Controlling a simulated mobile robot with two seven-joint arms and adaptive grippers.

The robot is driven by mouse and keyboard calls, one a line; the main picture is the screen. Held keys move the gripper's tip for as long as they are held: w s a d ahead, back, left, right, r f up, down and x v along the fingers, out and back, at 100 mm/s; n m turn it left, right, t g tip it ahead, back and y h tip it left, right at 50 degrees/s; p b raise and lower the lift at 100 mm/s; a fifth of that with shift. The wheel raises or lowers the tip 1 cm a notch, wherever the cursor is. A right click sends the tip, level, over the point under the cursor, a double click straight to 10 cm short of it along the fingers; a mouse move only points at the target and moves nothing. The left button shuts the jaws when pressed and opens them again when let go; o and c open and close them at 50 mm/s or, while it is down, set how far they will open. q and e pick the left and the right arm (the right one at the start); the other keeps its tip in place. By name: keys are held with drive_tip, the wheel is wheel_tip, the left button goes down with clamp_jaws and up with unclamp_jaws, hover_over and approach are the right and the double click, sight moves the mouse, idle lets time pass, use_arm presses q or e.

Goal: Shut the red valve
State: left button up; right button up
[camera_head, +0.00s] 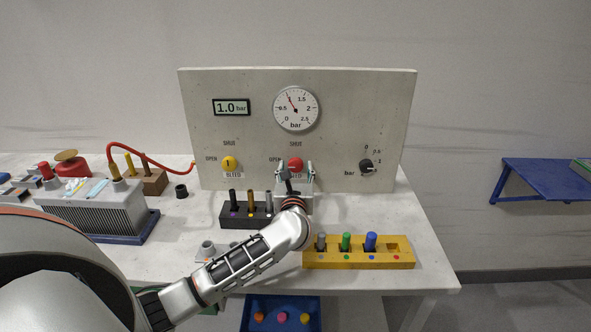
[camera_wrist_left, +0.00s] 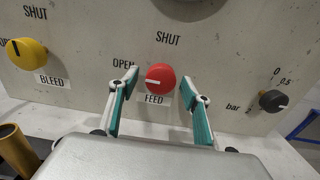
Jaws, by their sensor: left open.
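The red valve (camera_head: 296,163) is a round knob on the upright panel, labelled FEED, with SHUT above it and OPEN to its left. In the left wrist view the red valve (camera_wrist_left: 161,79) has a white mark running toward the left, the OPEN side. My left gripper (camera_head: 297,177) is in front of the panel at the valve. In the left wrist view its two teal-lined fingers (camera_wrist_left: 159,84) are open, one on each side of the knob, with visible gaps. I cannot tell how far the tips reach along the knob. My right gripper does not show.
A yellow BLEED knob (camera_head: 229,163) is left of the valve and a black bar knob (camera_head: 366,167) right. A gauge (camera_head: 296,108) and a 1.0 bar display (camera_head: 231,107) are above. A dark peg block (camera_head: 233,220) and a yellow peg block (camera_head: 357,259) stand in front.

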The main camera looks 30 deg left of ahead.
use_arm(q)
drive_tip(key=c, duration=1.1)
